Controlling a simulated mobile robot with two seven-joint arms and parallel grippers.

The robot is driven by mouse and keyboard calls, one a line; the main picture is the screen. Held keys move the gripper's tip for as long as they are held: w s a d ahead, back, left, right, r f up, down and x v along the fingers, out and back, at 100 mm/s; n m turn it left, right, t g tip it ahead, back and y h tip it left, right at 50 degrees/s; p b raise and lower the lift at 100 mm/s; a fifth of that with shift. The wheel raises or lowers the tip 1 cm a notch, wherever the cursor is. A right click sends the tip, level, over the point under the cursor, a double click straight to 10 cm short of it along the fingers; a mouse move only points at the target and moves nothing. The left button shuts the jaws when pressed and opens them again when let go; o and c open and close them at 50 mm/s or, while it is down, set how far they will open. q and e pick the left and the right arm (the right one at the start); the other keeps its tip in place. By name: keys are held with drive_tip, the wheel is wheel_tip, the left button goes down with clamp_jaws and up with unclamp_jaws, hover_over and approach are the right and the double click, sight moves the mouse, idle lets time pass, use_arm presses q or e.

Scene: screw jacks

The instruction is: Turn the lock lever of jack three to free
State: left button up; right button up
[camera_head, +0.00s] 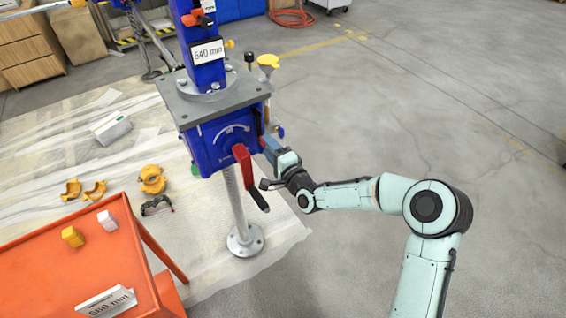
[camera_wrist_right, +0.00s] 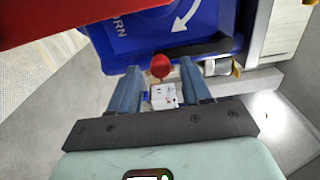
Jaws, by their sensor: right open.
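A blue screw jack (camera_head: 222,137) stands on a grey post, with a "540 mm" label (camera_head: 208,53) on its column and a red crank (camera_head: 243,160) on its front. I cannot read a jack number. My right gripper (camera_head: 268,148) is at the right side of the blue housing. In the right wrist view my right gripper (camera_wrist_right: 160,72) is open, its blue fingers on either side of a red ball knob (camera_wrist_right: 160,65). A black lever (camera_wrist_right: 205,48) lies beside the knob against the blue housing (camera_wrist_right: 160,30). Contact with the knob cannot be told. My left gripper is out of view.
The red crank hangs close to my right gripper; its red arm (camera_wrist_right: 50,18) crosses the wrist view's upper left. An orange cart (camera_head: 60,255) with a size card (camera_head: 106,302) stands at lower left. Yellow parts (camera_head: 152,179) lie on the sheet. The floor at right is clear.

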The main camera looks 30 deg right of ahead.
drive_tip(key=s, duration=1.1)
drive_tip(key=shift+s+d+p, duration=0.4)
drive_tip(key=shift+p, duration=0.05)
drive_tip(key=shift+f, duration=0.1)
